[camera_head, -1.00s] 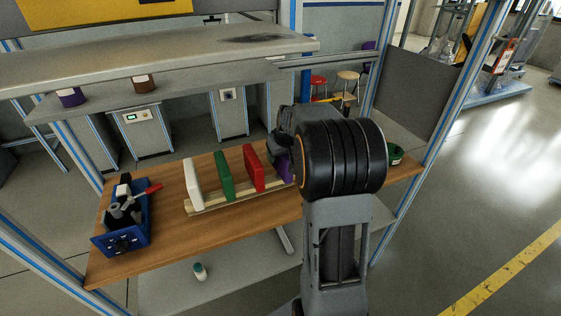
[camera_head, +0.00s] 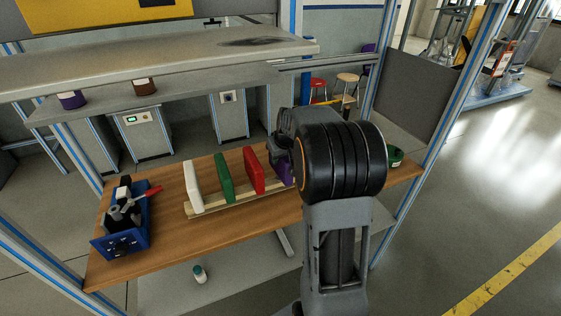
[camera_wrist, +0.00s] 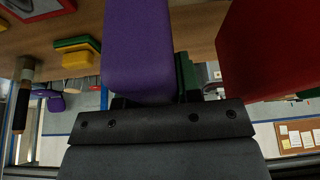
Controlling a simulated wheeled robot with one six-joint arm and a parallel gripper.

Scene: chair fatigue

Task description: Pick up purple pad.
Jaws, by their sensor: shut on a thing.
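The purple pad (camera_head: 285,172) stands at the right end of a row of pads on a wooden rack (camera_head: 240,200), partly hidden behind my arm. In the wrist view the purple pad (camera_wrist: 138,50) is large and close, directly in front of my gripper (camera_wrist: 150,98). My gripper is shut on the purple pad; the fingers are mostly hidden by the pad and the gripper body. In the head view my gripper (camera_head: 281,150) is at the pad, largely hidden by my wrist.
A red pad (camera_head: 254,170) stands just left of the purple one, with a green pad (camera_head: 224,177) and a white pad (camera_head: 193,184) beyond. A blue tool box (camera_head: 122,225) sits on the left of the wooden table. A grey shelf (camera_head: 150,65) hangs above the table's rear.

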